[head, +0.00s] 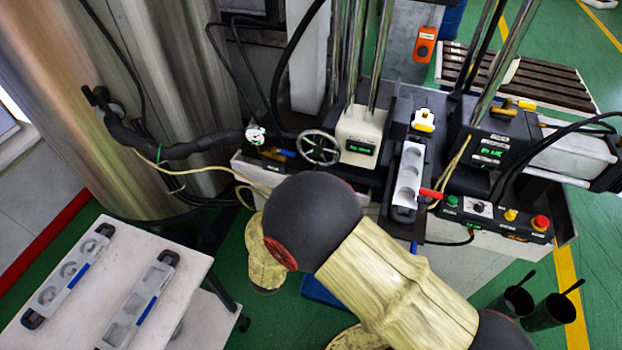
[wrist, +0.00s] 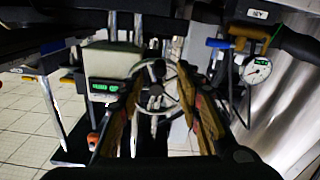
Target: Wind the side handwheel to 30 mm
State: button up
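The side handwheel (head: 337,151) is a grey spoked wheel on the left side of a pale block in the head view. In the wrist view the handwheel (wrist: 171,72) shows straight ahead, between and beyond the fingertips. My gripper (wrist: 158,82) is open, with one brown finger at each side of the wheel's middle. I cannot tell whether the fingers touch it. In the head view my arm hides the gripper. A small green display (head: 360,148) is on the block beside the wheel and also shows in the wrist view (wrist: 104,87); its digits are too small to read surely.
A pressure gauge (head: 255,135) and hoses are left of the wheel; the gauge (wrist: 257,70) is at the right in the wrist view. A grey mould (head: 408,175) stands right of the block. A control panel (head: 497,217) is farther right. A white table (head: 105,290) holds two moulds.

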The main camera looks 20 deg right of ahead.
jog(key=shift+v, duration=2.65)
jog(key=a+f+n+g+y, duration=0.35)
jog(key=a+f+y, duration=0.55)
jog(key=f, duration=0.4)
jog(key=s+a+r+n+g+y, duration=0.3)
jog(key=s+a+r+g+y, duration=0.2)
jog(key=s+a+g, duration=0.35)
jog(key=s+d+r+t+h, duration=0.1)
jog(key=s+d+r, duration=0.2)
jog(key=d+r, duration=0.5)
jog(key=s+d+r+t+h, duration=0.1)
jog(key=s+d+r, duration=0.3)
jog(key=d+r, duration=0.4)
jog(key=s+d+r+m+t+h, duration=0.1)
jog(key=s+d+r, duration=0.3)
jog(key=d+r, duration=0.4)
notch_tip(320, 180, up, 4)
jog(key=shift+s+f, duration=0.1)
jog(key=shift+s, duration=0.15)
